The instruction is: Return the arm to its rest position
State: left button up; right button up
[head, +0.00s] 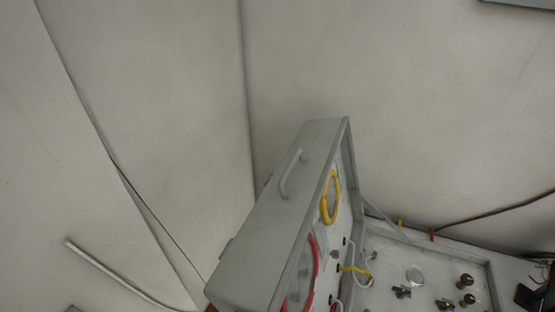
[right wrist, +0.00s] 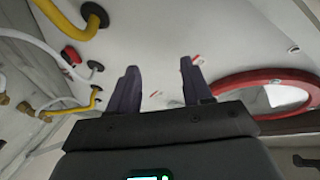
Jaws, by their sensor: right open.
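The diver air panel (head: 270,220) is a grey case with its lid raised, in the lower middle of the head view. The lid's inner face carries a yellow ring (head: 325,205) and a red ring (head: 314,262), cut by the picture's bottom edge. My right gripper (right wrist: 160,70) is open in the right wrist view, with two dark fingers apart and nothing between them. Beyond its fingers is a pale panel face with the red ring (right wrist: 222,88) to the right. Whether the fingers touch the panel I cannot tell. My left gripper is in neither view.
Yellow and white hoses (right wrist: 75,22) run left of my right gripper. A dark cable (head: 500,209) runs along the right wall. A dark object (head: 545,292) at the right edge is unclear.

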jog(key=s+d+f+n+g+h, duration=0.1)
jog(key=s+d+n+g+h, duration=0.1)
jog(key=s+d+g+h, duration=0.5)
jog(key=s+d+h, duration=0.1)
jog(key=s+h, duration=0.1)
jog(key=s, duration=0.2)
jog(key=shift+s+f+n+g+h, duration=0.3)
jog(key=shift+s+n+g, duration=0.1)
